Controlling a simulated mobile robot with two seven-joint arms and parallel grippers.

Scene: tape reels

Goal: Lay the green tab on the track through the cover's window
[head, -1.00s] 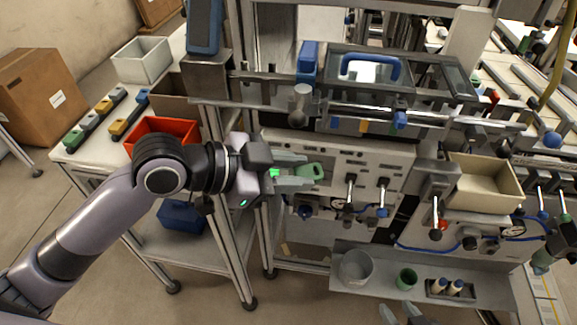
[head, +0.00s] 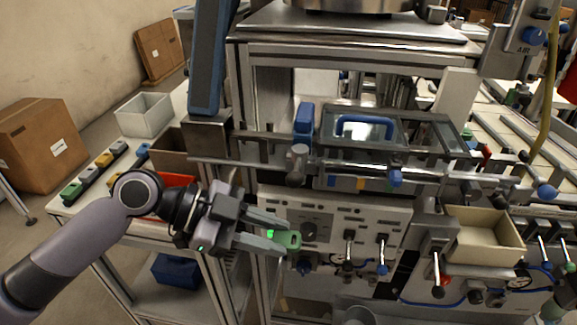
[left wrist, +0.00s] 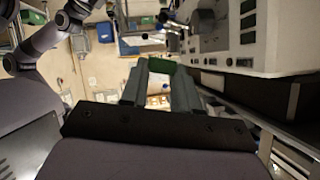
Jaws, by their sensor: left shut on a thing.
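The green tab (head: 294,240) is held between the fingertips of my left gripper (head: 281,236), which is shut on it. The tab also shows in the left wrist view (left wrist: 162,66), between the ends of the gripper fingers (left wrist: 160,78). The cover (head: 412,150) lies on the machine's upper deck, with a blue handle (head: 366,120) and a see-through window. The tab is in front of the machine's pale control panel, below and to the left of the cover. I cannot make out the track clearly beneath the cover. My right gripper is out of view.
A horizontal rail (head: 270,164) and clamp parts run along the deck's front edge, between the tab and the cover. A blue block (head: 305,121) stands left of the cover. A beige bin (head: 483,242) is at right. Knobs and levers stick out of the panel (head: 330,215).

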